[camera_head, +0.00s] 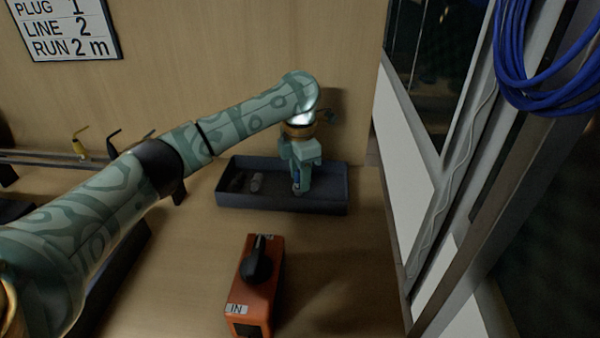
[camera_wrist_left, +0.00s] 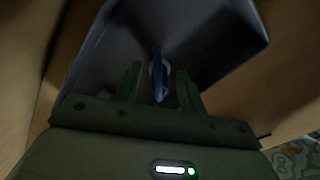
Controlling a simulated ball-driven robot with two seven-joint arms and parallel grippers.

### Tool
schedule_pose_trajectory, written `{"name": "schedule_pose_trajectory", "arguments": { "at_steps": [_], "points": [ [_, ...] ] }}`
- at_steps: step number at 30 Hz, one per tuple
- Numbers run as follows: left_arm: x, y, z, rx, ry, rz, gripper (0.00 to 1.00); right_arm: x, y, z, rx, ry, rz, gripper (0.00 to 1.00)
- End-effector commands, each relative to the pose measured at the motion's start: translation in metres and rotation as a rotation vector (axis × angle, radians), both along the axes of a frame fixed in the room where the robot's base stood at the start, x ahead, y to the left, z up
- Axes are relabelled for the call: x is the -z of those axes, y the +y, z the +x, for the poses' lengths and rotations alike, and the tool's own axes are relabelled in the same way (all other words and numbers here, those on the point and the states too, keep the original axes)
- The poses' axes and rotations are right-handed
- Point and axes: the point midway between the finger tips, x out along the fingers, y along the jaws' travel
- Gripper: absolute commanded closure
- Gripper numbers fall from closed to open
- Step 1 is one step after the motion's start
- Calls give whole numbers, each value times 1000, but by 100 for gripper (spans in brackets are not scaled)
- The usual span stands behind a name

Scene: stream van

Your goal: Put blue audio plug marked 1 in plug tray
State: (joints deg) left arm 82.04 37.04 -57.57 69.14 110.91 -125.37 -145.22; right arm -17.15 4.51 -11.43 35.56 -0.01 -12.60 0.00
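The dark plug tray (camera_head: 270,204) stands against the back wall, and its inside fills much of the left wrist view (camera_wrist_left: 95,65). My left gripper (camera_head: 299,188) points down into the right part of the tray. In the left wrist view its two fingers (camera_wrist_left: 158,80) are apart. A blue plug (camera_wrist_left: 158,72) shows between them, with gaps on both sides. A small bit of blue shows at the fingertips in the head view. The plug's mark cannot be read. My right gripper is out of view.
An orange box (camera_head: 262,290) with a black knob and an "IN" label stands in front. Blue cable coils (camera_head: 540,60) hang at the upper right. A sign (camera_head: 66,28) reads PLUG 1, LINE 2, RUN 2 m.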

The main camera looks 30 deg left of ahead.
Motion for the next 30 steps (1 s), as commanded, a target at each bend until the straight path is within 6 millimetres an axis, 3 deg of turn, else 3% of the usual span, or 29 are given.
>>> {"name": "schedule_pose_trajectory", "arguments": {
  "at_steps": [8, 11, 21, 25, 30],
  "points": [
    [-3, 0, 0, 1, -1, 1, 60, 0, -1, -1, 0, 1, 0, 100],
    [-18, 0, 0, 1, -5, 2, 60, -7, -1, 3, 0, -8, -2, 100],
    [-100, 0, -1, 0, -7, -1, 60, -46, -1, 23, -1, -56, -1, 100],
    [-117, 0, -1, 0, -3, -1, 60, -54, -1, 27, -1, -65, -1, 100],
    [-125, 0, 0, 0, 1, -1, 60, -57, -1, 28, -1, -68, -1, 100]
  ]
}}
